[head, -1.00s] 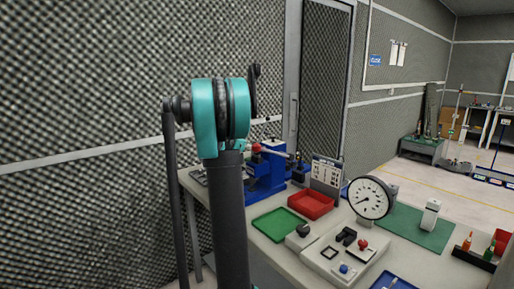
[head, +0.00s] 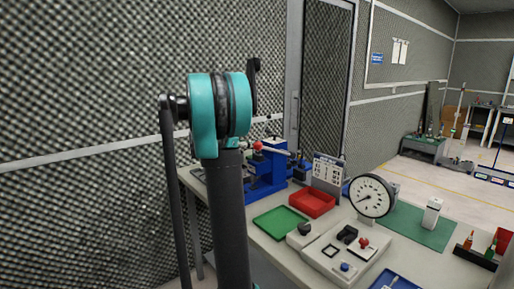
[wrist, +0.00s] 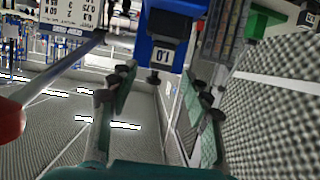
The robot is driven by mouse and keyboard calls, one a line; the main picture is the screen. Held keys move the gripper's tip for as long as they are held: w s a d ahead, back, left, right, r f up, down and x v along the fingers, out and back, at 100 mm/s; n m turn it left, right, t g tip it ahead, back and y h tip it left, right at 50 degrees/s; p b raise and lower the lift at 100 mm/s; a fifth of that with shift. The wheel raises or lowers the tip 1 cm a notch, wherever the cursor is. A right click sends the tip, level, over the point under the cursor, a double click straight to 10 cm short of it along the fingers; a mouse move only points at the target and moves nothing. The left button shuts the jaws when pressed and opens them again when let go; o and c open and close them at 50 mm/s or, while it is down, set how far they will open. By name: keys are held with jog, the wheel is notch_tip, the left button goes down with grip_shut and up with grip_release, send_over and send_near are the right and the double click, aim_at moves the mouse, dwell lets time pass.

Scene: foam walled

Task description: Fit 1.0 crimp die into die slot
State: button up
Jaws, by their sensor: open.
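A dark block with an upside-down white 1.0 label (wrist: 163,55), seemingly the crimp die, sits against a blue body (wrist: 178,20) at the top middle of the wrist view. I cannot tell whether it is seated in a slot. My gripper (wrist: 162,88) is open, its two dark-padded fingers spread to either side below the label. No contact with the block shows. In the head view the blue press (head: 268,172) with a red-knobbed lever stands at the back left of the bench. My arm hides the gripper there.
A red lever knob (wrist: 10,120) is close at the left in the wrist view. On the bench are a green tray (head: 280,222), a red tray (head: 312,203), a dial gauge (head: 371,196) and a chart stand (head: 328,172). A foam wall is close at the left.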

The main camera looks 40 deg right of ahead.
jog(key=v, duration=0.7)
jog(key=shift+a, duration=0.3)
